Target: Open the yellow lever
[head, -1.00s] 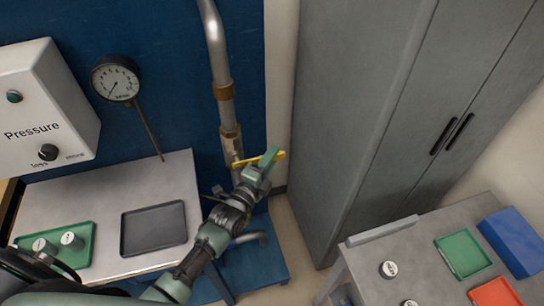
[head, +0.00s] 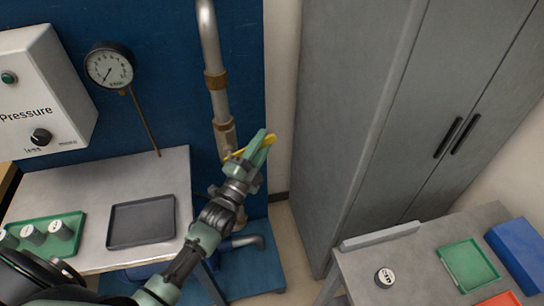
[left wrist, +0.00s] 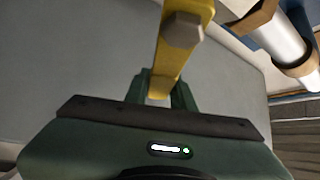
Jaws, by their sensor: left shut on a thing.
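The yellow lever (head: 235,155) sits on the valve of the vertical metal pipe, in the middle of the head view. It points out to the right and slants a little upward in that view. My left gripper (head: 262,146) is shut on its outer part, and the fingers hide some of it. In the left wrist view, the lever (left wrist: 172,62) runs down between the two green fingers, with a hex bolt head at its top. My right gripper is not in view.
The pipe (head: 215,85) runs up the blue panel. A pressure box (head: 45,90), a gauge (head: 108,66) and a table with a dark tray (head: 142,221) are at left. A grey cabinet (head: 375,120) and a side table (head: 425,250) with trays stand at right.

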